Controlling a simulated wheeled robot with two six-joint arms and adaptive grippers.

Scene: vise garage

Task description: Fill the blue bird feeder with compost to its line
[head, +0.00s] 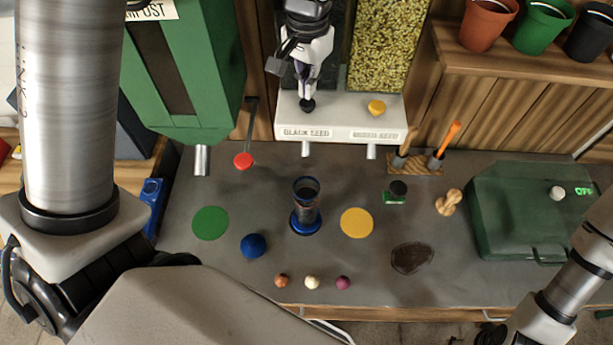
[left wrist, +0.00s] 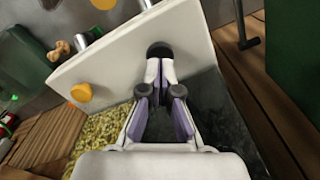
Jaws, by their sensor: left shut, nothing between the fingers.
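The blue bird feeder (head: 306,222) stands upright on the grey bench, a dark tube on a blue base. It is in front of a spout of the white seed dispenser; its fill line is too small to make out. The green compost hopper (head: 205,60) stands at the back left, with a metal spout (head: 202,160) and a red-knobbed lever (head: 243,160). My left gripper (head: 308,98) is shut and empty, its tips at the black knob (left wrist: 160,49) of the dispenser; contact is unclear. My right gripper (head: 492,334) is partly cut off at the bottom right.
The white dispenser (head: 345,116) also has a yellow knob (head: 376,107). Green (head: 210,223) and yellow (head: 357,223) discs flank the feeder. A green box (head: 515,215) stands right.

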